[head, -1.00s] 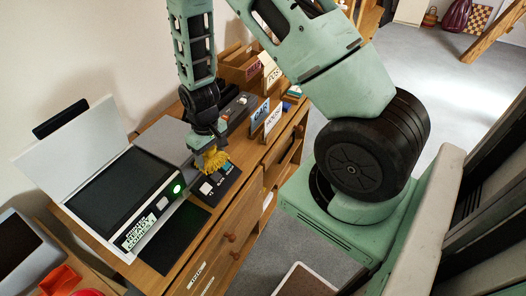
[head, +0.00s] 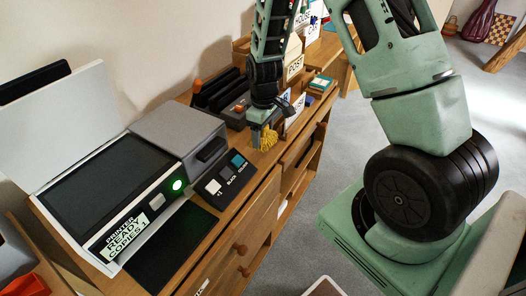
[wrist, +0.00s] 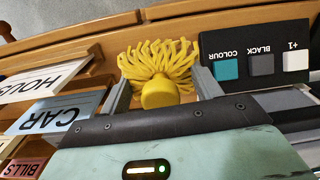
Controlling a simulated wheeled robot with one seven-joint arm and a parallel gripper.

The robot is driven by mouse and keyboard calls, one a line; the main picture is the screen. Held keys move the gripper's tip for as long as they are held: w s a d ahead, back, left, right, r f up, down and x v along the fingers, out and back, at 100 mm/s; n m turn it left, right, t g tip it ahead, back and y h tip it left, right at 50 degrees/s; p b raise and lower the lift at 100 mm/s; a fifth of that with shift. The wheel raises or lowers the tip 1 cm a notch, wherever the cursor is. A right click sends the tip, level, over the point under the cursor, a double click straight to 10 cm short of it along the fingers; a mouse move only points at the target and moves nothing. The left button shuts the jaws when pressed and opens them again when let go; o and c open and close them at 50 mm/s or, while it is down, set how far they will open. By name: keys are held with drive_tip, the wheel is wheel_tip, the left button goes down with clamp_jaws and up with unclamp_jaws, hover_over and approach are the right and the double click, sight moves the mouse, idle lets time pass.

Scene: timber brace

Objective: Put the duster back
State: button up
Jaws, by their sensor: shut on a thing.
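The duster is a yellow mop-like head of strands with a round yellow end. In the wrist view the duster (wrist: 160,72) sits between the two grey fingers of my gripper (wrist: 160,95), which is shut on it. In the head view the duster (head: 268,139) hangs just under my gripper (head: 262,124), over the wooden cabinet top beside the button panel. I cannot tell whether its strands touch the wood.
A printer (head: 110,185) with its lid up stands at the left, its green light lit. A black button panel (head: 225,178) lies beside it. Label cards (wrist: 50,115) and a dark rack (head: 218,92) stand behind my gripper. The cabinet's front edge (head: 262,190) runs along the right.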

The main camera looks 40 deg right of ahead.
sight(263, 155)
drive_tip(key=shift+f, duration=2.9)
drive_tip(key=shift+f, duration=0.15)
drive_tip(key=o, duration=1.2)
